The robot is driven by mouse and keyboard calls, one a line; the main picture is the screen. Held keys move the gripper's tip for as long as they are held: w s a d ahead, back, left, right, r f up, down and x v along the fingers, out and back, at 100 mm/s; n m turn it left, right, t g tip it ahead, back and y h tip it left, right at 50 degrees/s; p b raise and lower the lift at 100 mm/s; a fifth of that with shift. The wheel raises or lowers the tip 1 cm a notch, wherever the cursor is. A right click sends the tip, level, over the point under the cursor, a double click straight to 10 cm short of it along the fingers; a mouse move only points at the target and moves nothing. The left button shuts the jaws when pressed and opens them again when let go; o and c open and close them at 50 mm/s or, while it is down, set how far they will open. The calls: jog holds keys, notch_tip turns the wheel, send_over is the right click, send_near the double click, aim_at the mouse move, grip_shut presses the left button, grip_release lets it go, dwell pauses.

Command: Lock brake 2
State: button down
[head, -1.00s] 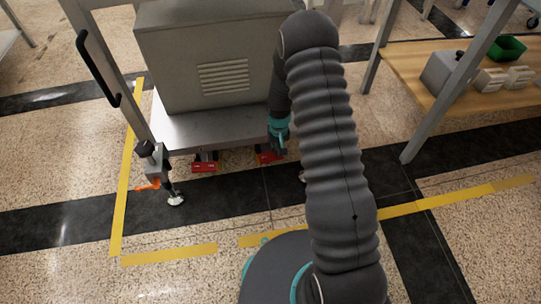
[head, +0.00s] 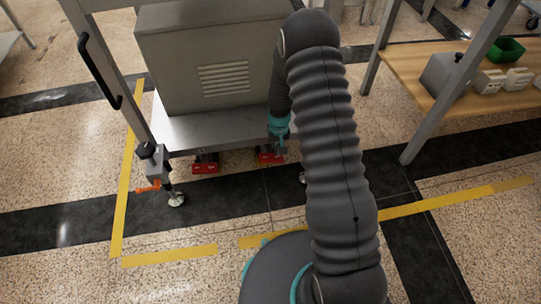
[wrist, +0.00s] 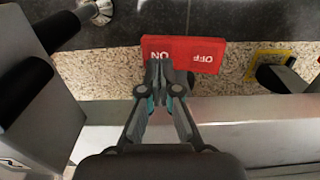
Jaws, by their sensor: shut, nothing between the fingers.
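Two red brake pedals show below the front edge of the cart's lower shelf in the head view: a left one (head: 205,168) and a right one (head: 268,158). I see no numbers on them. My gripper (head: 279,152) is at the right pedal. In the wrist view a red pedal (wrist: 207,57) carries upside-down white "ON" and "OFF" labels, ON on the left half. My gripper (wrist: 166,70) is shut and empty, its fingertips over the lower edge of the ON half. I cannot tell whether they touch it or how far the pedal is tilted.
The grey cart shelf (head: 215,130) lies just above the pedals, with a metal cabinet (head: 210,65) on it. A levelling foot (head: 176,199) and an orange handle (head: 148,186) are at the left leg. A wooden bench (head: 430,85) stands right. The front floor is clear.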

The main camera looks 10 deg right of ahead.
aim_at(278, 157)
jog(key=shift+r+p, duration=1.15)
jog(key=shift+r, duration=1.35)
